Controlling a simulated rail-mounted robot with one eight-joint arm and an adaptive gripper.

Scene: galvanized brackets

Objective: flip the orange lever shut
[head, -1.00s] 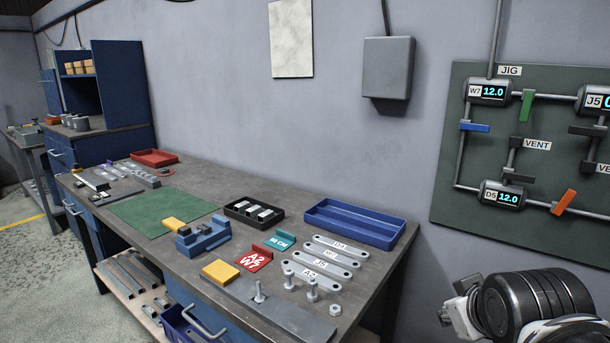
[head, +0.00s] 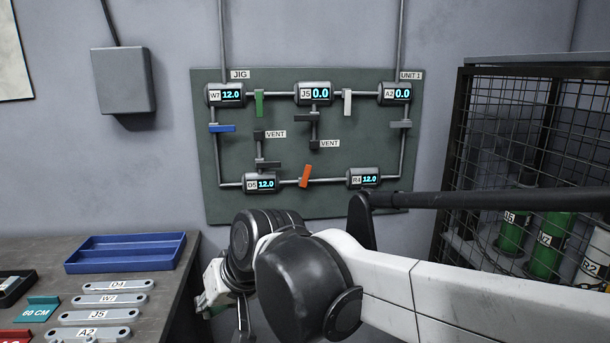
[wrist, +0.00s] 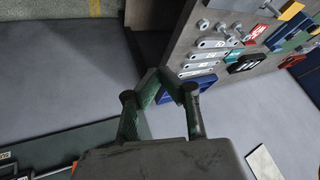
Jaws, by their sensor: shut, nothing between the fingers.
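The orange lever (head: 305,176) is on the lower pipe of the green jig board (head: 345,213), between the D5 gauge (head: 261,184) and the R4 gauge (head: 365,179). It stands tilted, its upper end leaning right, across the pipe. The D5 and R4 gauges both read 12.0. My gripper (wrist: 166,80) is shut and empty in the wrist view, pointing toward the bench side, away from the lever. In the head view, my arm is below the board and the fingertips are not clearly visible.
Blue (head: 220,128), green (head: 259,103), white (head: 347,103) and grey levers share the board. A workbench (head: 160,285) with a blue tray (head: 125,253) and labelled brackets is at left. A mesh cage (head: 520,150) with cylinders stands at right. A grey wall box (head: 123,79) hangs left.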

